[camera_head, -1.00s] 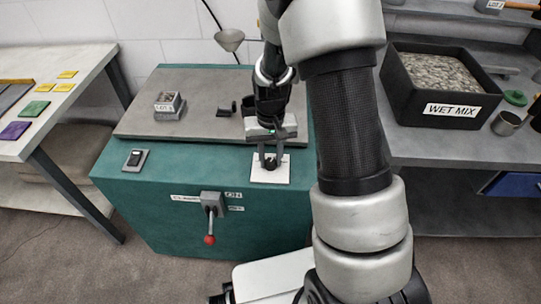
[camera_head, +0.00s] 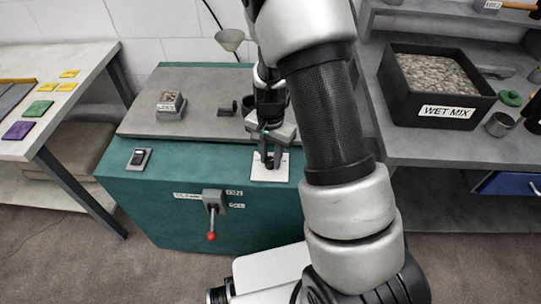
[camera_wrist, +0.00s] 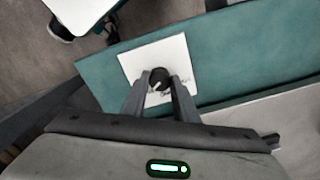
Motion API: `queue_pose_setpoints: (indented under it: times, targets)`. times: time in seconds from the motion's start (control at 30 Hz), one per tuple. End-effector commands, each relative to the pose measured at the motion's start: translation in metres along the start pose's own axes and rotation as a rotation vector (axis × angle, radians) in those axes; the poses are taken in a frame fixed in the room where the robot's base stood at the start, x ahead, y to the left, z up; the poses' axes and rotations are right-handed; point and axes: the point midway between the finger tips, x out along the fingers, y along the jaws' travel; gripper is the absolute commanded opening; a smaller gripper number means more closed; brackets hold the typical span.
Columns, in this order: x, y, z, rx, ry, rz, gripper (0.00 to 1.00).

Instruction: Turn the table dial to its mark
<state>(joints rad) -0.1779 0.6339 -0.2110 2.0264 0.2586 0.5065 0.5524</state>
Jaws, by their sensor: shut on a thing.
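The dial (camera_wrist: 158,78) is a small black knob with a light pointer line, on a white square plate (camera_wrist: 128,64) set on the green table top. My gripper (camera_wrist: 160,90) is shut on the dial, one finger on each side of it in the wrist view. Some dark marking shows on the plate near the fingers, but it is too small to read. In the head view my gripper (camera_head: 269,160) reaches down over the white plate (camera_head: 262,174), and its fingers largely hide the dial.
The green cabinet (camera_head: 170,185) has a red-knobbed lever (camera_head: 212,212) and a black rocker switch (camera_head: 138,158). A small labelled box (camera_head: 171,105) sits on its grey top. A black WET MIX bin (camera_head: 436,112) stands on the right bench.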

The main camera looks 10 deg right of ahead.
Motion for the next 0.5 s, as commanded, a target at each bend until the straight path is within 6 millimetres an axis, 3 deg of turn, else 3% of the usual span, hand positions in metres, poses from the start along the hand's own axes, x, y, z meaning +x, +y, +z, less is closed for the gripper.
queue_pose_setpoints:
  times: [0.47,0.5]
  targets:
    - [-0.0004,-0.0003,-0.0005,0.017,0.001,-0.001,0.04]
    - [-0.0004,-0.0003,-0.0005,0.017,0.001,-0.001,0.28]
